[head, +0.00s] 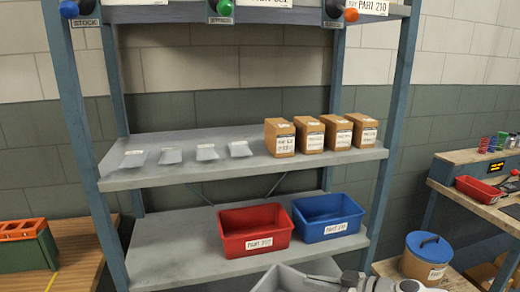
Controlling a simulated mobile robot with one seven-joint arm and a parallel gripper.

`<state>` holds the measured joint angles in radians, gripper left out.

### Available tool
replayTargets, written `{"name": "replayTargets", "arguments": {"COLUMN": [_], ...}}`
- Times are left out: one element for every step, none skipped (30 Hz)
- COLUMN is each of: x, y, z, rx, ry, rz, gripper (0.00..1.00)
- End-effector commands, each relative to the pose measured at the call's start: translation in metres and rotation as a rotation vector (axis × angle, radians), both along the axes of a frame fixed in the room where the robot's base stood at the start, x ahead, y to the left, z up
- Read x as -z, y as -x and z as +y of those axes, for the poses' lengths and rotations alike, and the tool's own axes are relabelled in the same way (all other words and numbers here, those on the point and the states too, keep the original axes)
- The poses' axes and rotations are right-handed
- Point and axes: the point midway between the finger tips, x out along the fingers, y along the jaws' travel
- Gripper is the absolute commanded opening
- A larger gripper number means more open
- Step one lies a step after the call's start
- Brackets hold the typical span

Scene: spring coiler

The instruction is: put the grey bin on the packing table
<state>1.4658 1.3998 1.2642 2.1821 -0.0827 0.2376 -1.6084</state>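The grey bin (277,279) is at the bottom edge of the head view, in front of the lower shelf's front edge and clear of the red and blue bins. Its lower part is cut off by the frame. My gripper (328,282) comes in from the lower right, with its fingers at the bin's right wall. It appears shut on that wall, though the contact is partly hidden. Wooden-topped tables stand at the left (80,250) and right (465,180); no label shows which is the packing table.
A blue-framed rack has a red bin (256,230) and a blue bin (328,218) on its lower shelf (165,255). A blue-lidded tub (428,255) stands lower right. The lower shelf's left half is clear.

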Motion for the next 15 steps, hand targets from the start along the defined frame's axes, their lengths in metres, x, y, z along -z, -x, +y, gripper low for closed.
{"name": "replayTargets", "arguments": {"x": [-0.0086,-0.0092,-0.0097,-0.0099,-0.0099,-0.0096,-0.0093,-0.0088,-0.0079,-0.0070,-0.0061,-0.0048,-0.0041,-0.0034,-0.0028], "y": [0.0001,0.0001,0.0002,0.0002,0.0003,0.0003,0.0003,0.0002,0.0000,0.0000,-0.0006,-0.0011,-0.0014,-0.0020,-0.0022], "z": [0.0006,0.0008,0.0009,0.0010,0.0011,0.0013,0.0015,0.0018,0.0025,0.0031,0.0035,0.0044,0.0052,0.0056,0.0066], "rx": [-0.001,-0.001,-0.001,-0.001,-0.001,0.000,0.003,0.007,0.016,0.026,0.039,0.060,0.079,0.100,0.128], "ry": [-0.002,-0.002,-0.001,-0.001,-0.001,-0.001,-0.001,0.001,0.002,0.004,0.006,0.009,0.012,0.014,0.017], "rz": [0.000,0.000,0.000,0.000,0.000,0.000,0.001,0.002,0.003,0.005,0.007,0.010,0.011,0.013,0.015], "gripper": [0.00,0.00,0.00,0.00,0.00,0.00,0.00,0.00,0.00,0.00,0.00,0.00,0.00,0.00,0.00]}}
